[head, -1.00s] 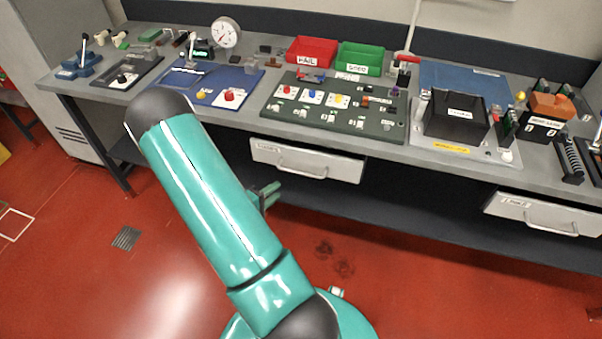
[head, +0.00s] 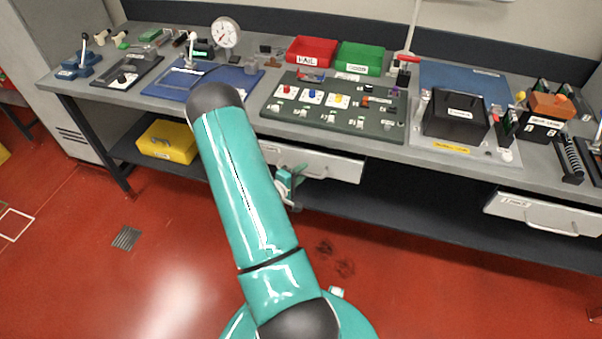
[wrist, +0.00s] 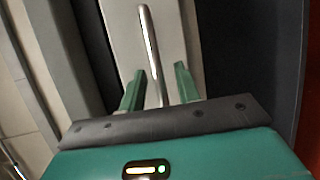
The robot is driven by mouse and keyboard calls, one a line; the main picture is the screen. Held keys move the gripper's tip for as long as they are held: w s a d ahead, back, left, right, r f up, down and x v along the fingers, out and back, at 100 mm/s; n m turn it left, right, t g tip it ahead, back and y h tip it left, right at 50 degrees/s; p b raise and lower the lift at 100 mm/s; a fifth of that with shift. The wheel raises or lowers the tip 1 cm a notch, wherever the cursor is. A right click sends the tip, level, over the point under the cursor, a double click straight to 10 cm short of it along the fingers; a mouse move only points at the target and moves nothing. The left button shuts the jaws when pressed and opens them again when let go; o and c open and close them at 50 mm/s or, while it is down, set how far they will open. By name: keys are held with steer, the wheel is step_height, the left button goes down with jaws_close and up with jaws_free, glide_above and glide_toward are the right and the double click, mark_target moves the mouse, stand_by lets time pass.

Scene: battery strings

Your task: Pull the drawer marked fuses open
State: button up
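Two pale drawers hang under the bench. The left drawer (head: 340,167) is partly behind my arm, its label hidden. The right drawer (head: 545,214) has a label too small to read surely, and a bar handle (head: 552,230). Both look shut. My gripper (head: 289,180) is in front of the left drawer, by its handle. In the wrist view my gripper (wrist: 159,80) is open, with a finger on each side of the metal bar handle (wrist: 149,42) on the pale drawer front (wrist: 174,35). I see gaps between the bar and both fingers.
The bench top (head: 235,109) above carries panels, a red bin (head: 312,51), a green bin (head: 360,59) and a black box (head: 455,115). A yellow bin (head: 168,141) sits on the lower shelf at left. The red floor in front is clear.

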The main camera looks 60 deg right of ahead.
jaws_close()
stand_by(0.3)
